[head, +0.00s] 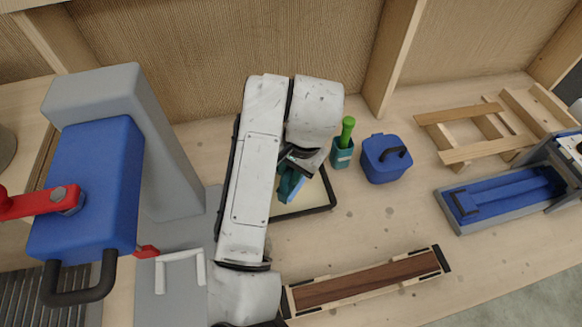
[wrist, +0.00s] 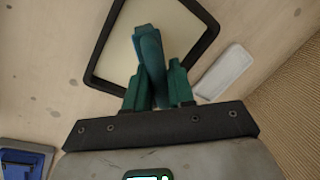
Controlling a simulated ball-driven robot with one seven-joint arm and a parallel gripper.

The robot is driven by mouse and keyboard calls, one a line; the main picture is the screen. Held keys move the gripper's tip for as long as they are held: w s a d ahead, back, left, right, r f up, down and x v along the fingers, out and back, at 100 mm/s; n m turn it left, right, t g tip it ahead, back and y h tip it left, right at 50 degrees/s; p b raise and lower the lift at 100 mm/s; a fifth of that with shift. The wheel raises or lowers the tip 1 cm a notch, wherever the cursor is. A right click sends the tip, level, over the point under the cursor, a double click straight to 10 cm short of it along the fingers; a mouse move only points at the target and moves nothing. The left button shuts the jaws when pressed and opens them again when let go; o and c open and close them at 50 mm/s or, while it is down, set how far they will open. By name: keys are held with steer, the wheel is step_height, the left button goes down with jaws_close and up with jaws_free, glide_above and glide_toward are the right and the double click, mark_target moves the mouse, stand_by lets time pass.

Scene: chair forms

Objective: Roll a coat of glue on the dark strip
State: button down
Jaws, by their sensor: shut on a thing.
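The dark strip (head: 365,285) is a long brown piece lying in a pale wooden holder with black end pieces, at the front right of the bench in the head view. A shallow tray (head: 332,203) with a black rim and cream inside lies partly hidden under my arm; it also shows in the wrist view (wrist: 97,55). My gripper (wrist: 153,78) is shut on a teal tool (wrist: 151,50), apparently the glue roller, over the tray. Its working end is not clearly visible. In the head view my gripper (head: 291,184) is partly covered by my arm, well away from the strip.
A green-handled tool stands in a teal cup (head: 342,154) beside a blue box (head: 384,161) with a black handle. Wooden frames (head: 480,131) and a blue-grey fixture (head: 508,195) are at right. A large grey and blue press (head: 88,185) stands at left. Bench between tray and strip is clear.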

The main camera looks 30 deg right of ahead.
steer(key=shift+r+p, duration=2.7)
steer(key=shift+r, duration=0.8)
steer(key=shift+s+f, duration=0.1)
